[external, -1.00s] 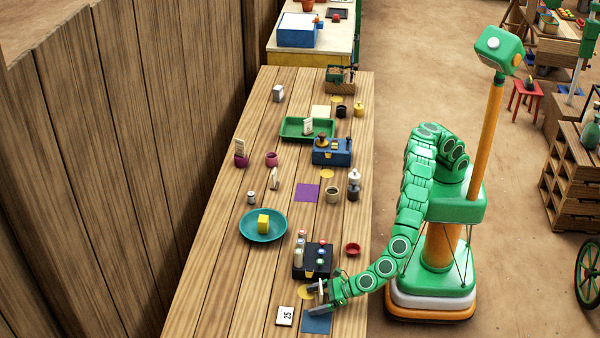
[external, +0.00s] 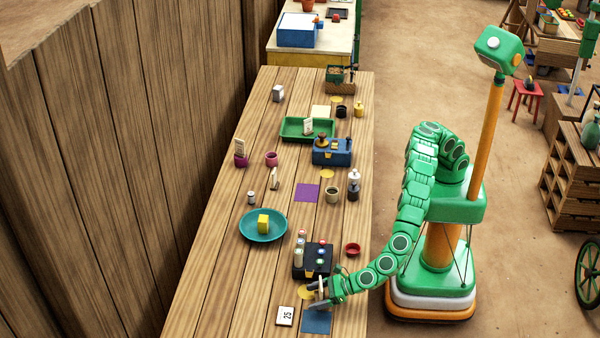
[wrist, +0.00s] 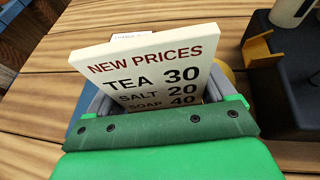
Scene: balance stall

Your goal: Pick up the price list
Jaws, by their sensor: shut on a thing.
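The price list is a cream card (wrist: 150,65) headed "NEW PRICES", with lines for tea, salt and soap, in the wrist view. It stands tilted between the grey fingers of my gripper (wrist: 158,95), which is shut on it. Its lower edge is hidden behind my green gripper body. In the external view my gripper (external: 317,293) is low over the near end of the wooden counter, beside the blue mat (external: 317,322). There the card is too small and covered to make out clearly.
A black rack (external: 312,262) with several small bottles stands close beside my gripper; its dark side (wrist: 290,105) shows in the wrist view. A red bowl (external: 352,249) and a teal plate (external: 262,226) with a yellow block are farther back.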

